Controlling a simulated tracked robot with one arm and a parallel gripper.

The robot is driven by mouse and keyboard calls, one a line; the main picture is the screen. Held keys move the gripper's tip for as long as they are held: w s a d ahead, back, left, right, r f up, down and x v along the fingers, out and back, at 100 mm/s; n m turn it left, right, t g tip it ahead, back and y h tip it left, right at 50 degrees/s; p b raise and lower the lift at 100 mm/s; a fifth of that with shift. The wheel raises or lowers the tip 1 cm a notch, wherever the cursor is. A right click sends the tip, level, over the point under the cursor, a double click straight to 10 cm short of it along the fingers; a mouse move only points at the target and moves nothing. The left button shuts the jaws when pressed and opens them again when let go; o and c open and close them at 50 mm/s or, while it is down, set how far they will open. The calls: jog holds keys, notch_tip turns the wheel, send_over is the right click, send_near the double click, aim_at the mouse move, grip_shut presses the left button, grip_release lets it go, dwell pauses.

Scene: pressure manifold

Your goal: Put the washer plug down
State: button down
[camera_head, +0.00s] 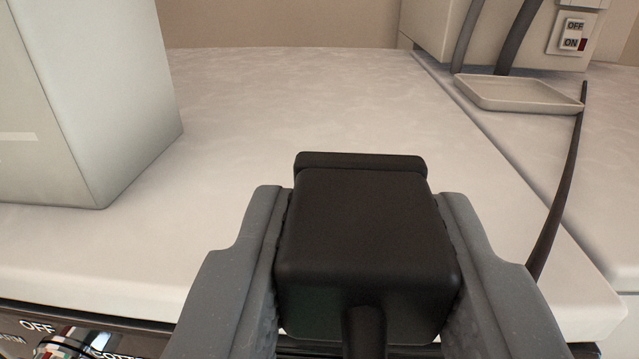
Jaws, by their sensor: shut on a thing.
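My gripper (365,240) is in the lower middle of the head camera view, its two grey fingers closed on the sides of the black washer plug (366,230). The plug is a blocky black piece with a wider flange at its far end. Its cable leaves the near side and runs down out of the picture. The plug appears in front of the pale worktop (290,110), near its front edge. I cannot tell whether its underside touches anything.
A pale box-like body (90,100) stands at the left. A shallow tray (518,95) sits at the upper right below an OFF/ON switch (572,36). A dark cable (562,190) hangs at the right. A labelled panel (70,335) shows at the lower left. The worktop's middle is clear.

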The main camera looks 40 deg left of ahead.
aim_at(327, 184)
jog(key=x, duration=0.5)
jog(key=shift+s+a+f+b, duration=0.25)
jog(key=shift+a+f+b, duration=0.05)
jog(key=shift+a+b, duration=0.1)
jog(key=shift+w+a+f, duration=0.15)
notch_tip(327, 184, down, 3)
jog(key=shift+f+b, duration=0.2)
jog(key=shift+b, duration=1)
jog(key=shift+r, duration=0.1)
jog(key=c, duration=0.9)
grip_release()
jog(key=shift+c, duration=0.2)
